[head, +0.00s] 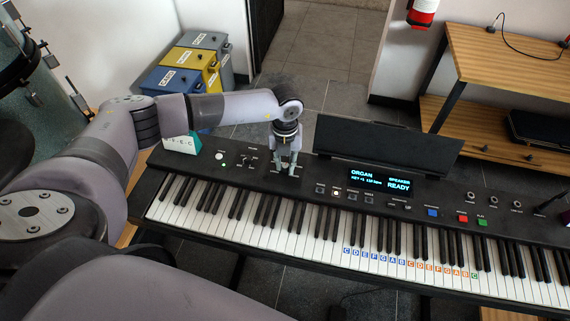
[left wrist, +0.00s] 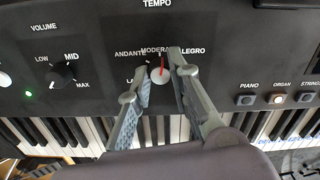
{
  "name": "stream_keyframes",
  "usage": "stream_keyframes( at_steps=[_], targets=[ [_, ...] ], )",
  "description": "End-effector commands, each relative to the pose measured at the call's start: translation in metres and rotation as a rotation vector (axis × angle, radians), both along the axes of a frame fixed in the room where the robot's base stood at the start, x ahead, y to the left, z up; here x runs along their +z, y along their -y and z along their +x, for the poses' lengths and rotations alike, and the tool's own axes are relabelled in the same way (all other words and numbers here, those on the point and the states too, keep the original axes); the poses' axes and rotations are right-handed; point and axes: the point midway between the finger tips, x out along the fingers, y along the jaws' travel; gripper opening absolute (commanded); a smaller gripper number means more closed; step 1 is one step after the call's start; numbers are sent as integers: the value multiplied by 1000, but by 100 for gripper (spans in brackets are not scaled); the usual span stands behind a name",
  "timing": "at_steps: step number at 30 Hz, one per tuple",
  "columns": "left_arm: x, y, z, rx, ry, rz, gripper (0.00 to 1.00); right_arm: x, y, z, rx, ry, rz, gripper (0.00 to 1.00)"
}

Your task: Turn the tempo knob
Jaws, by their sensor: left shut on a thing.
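The tempo knob (left wrist: 160,75) is a small round pale knob with a red pointer, under the TEMPO label in the left wrist view. Its pointer aims up, toward the MODERATO mark; the ANDANTE and ALLEGRO labels lie to either side, partly covered. My left gripper (left wrist: 161,71) is shut on the knob, one finger on each side. In the head view my left gripper (head: 285,170) points down at the panel of the black keyboard (head: 232,170), and its fingers hide the knob. The display (head: 380,183) reads ORGAN, about 110 bpm and READY. My right gripper is not in view.
A volume knob (left wrist: 64,72) sits left of the tempo knob. Instrument buttons (left wrist: 278,99) lie to the right. A black music stand (head: 385,145) rises behind the panel. A wooden shelf (head: 500,60) stands behind right.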

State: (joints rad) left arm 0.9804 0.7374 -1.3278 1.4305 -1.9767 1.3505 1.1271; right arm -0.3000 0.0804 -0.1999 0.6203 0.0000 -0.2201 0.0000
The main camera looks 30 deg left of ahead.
Motion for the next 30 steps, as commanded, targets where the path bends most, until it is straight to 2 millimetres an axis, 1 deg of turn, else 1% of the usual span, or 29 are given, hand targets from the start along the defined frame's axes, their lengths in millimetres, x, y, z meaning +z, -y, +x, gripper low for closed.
stream_keyframes(
  at_steps=[1,18,24,30],
  targets=[
    [-3,1,1,-39,4,-2,0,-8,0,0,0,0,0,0],
    [-3,0,1,-562,4,0,0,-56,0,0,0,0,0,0],
    [-2,0,1,-699,5,-1,0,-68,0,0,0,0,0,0],
    [-1,1,1,-790,5,-1,0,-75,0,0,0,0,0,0]
  ],
)
